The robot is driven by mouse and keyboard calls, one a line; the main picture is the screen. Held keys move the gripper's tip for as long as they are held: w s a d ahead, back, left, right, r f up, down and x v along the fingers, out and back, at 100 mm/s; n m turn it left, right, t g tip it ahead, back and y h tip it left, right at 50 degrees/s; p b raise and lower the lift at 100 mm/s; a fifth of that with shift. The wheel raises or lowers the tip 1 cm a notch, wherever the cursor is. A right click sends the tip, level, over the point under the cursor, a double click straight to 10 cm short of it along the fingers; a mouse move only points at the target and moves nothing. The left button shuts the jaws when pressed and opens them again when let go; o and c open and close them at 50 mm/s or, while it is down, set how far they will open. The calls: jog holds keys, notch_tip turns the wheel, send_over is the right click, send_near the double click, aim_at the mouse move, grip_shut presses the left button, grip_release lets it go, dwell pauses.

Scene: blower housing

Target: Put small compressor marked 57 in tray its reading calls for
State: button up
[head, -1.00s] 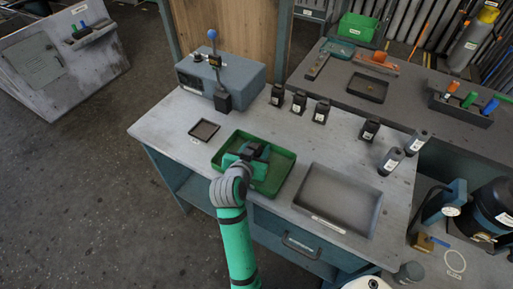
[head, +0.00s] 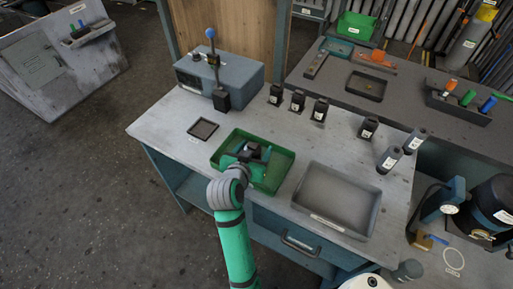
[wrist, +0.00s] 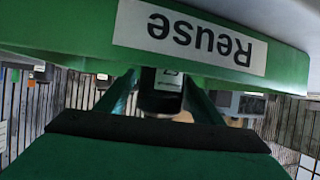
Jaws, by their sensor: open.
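My gripper (head: 248,157) is open, low over the green tray (head: 283,169) on the workbench. A small black compressor (head: 252,149) is at its fingers in the head view. In the wrist view the black compressor (wrist: 160,97) shows between the two spread green fingers. It has a white label, partly cut off by the tray wall, and I cannot read its number. The tray wall (wrist: 90,35) carries a "Reuse" label, seen upside down. Whether the compressor touches a finger or rests fully on the tray floor is hard to tell.
A larger grey tray (head: 337,200) lies to the right and a small dark tray (head: 203,129) to the left. A grey test box (head: 228,80) with a blue-knobbed lever stands behind. Several black labelled units (head: 319,110) and grey cylinders (head: 389,160) stand along the back and right.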

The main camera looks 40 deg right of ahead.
jog(key=v, duration=1.1)
